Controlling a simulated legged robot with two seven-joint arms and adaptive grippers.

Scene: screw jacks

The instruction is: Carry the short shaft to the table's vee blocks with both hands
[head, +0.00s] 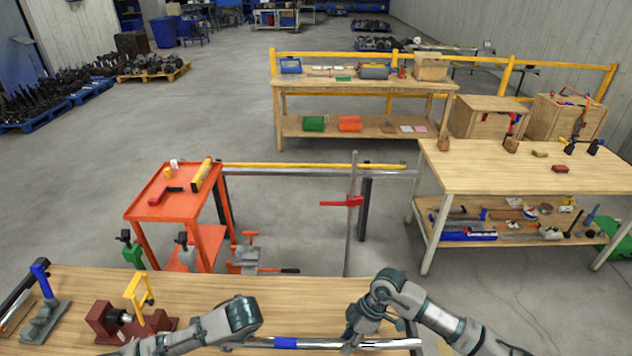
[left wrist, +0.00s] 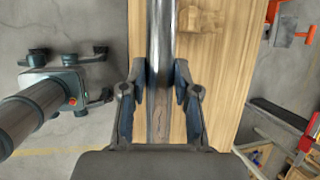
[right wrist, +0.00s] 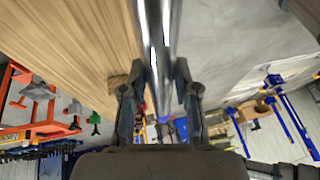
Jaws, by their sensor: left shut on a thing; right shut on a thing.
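The short shaft (head: 320,343) is a bright metal bar with a blue band, lying crosswise at the bottom of the head view over the near wooden table. My right gripper (head: 356,335) is shut on it right of the band; the right wrist view shows the shaft (right wrist: 158,30) between its fingers. My left gripper (left wrist: 160,80) is shut on the shaft (left wrist: 160,35) in the left wrist view; in the head view its fingers are mostly hidden. A small wooden block (right wrist: 118,80) shows beside the shaft in the right wrist view; I cannot tell whether it is a vee block.
The near table (head: 190,285) holds a red vise-like fixture (head: 110,325) with a yellow frame and a grey stepped block (head: 42,322) at left. Beyond stand an orange cart (head: 150,205) and a wooden table (head: 540,175) at right.

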